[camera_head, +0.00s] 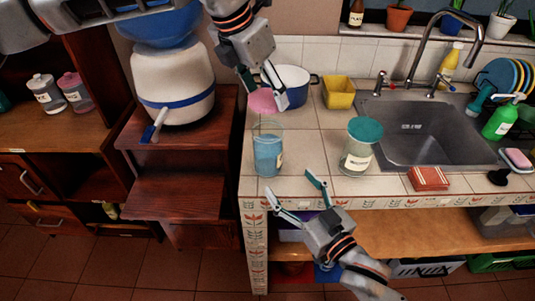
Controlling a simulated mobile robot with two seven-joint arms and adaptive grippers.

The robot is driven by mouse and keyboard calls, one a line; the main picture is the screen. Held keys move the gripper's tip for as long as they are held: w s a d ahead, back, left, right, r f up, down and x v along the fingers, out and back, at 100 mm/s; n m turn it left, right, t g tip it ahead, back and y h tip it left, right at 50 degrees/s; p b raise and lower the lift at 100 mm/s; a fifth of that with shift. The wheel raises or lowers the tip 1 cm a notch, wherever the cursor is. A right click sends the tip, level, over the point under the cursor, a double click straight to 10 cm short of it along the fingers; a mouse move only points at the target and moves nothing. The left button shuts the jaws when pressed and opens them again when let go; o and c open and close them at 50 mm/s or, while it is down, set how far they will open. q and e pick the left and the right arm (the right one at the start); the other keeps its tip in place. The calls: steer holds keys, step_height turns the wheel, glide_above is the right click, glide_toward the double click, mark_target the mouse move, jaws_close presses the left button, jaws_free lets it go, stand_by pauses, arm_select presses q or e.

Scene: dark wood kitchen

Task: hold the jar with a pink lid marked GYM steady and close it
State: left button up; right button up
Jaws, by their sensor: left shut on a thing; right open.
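A clear jar with blue contents (267,156) stands upright near the front left of the tiled counter. Its top looks uncovered, and its label is too small to read. My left gripper (267,97) is shut on a pink lid (262,103), held just above and slightly behind the jar's rim, apart from it. My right gripper (280,184) is open and empty, its spread fingers pointing up at the jar from in front of the counter edge.
A jar with a teal lid (359,150) stands right of the blue jar. The sink (430,135) and a red box (428,178) lie right. A wooden step unit (170,195) is left.

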mark_target(268, 157)
steer(key=x, duration=1.1)
steer(key=shift+w+a, duration=0.2)
steer(key=shift+w, duration=0.1)
steer(key=c, duration=1.7)
arm_select(q)
steer(key=shift+f, duration=2.45)
arm_select(e)
steer(key=shift+c, duration=0.2)
